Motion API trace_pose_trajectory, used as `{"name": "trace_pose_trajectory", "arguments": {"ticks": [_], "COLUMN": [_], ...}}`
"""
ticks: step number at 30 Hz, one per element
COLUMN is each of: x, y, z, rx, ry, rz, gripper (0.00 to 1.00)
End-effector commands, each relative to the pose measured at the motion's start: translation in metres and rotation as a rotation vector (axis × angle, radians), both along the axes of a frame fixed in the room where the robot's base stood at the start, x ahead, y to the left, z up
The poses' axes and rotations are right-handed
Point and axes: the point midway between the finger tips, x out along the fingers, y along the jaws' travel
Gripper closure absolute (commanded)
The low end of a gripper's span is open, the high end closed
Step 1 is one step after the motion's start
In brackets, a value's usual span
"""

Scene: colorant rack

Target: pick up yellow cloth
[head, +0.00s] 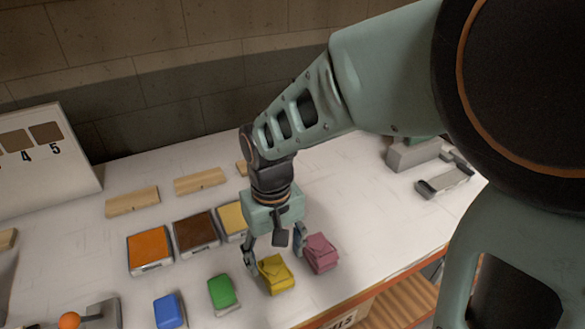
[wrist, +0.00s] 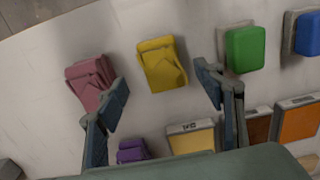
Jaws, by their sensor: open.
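The yellow cloth (head: 277,274) is a small folded bundle on the white table near its front edge. It also shows in the wrist view (wrist: 161,65), upper middle, in the gap ahead of my fingers. My gripper (head: 275,256) is open and empty, pointing down just behind and above the cloth. In the wrist view my gripper (wrist: 160,88) has its fingers spread to either side, the left one overlapping the pink cloth (wrist: 88,80) and the right one near the green block. I cannot tell the exact height of the fingertips above the table.
The pink cloth (head: 320,253) lies close to the right of the yellow one. A green block (head: 222,291) and a blue block (head: 169,311) lie to the left. Orange (head: 150,248), brown (head: 196,232) and yellow trays stand behind. A purple cloth (wrist: 132,150) shows in the wrist view.

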Motion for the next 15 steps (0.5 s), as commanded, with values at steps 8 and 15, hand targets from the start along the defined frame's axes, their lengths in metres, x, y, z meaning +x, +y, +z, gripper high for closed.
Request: {"name": "trace_pose_trajectory", "arguments": {"ticks": [8, 15], "x": [0.001, 0.002], "y": [0.003, 0.004], "z": [-0.027, -0.055], "rx": [-0.002, 0.000], "ry": [0.003, 0.000], "rz": [-0.002, -0.002], "gripper": [0.38, 0.38]}}
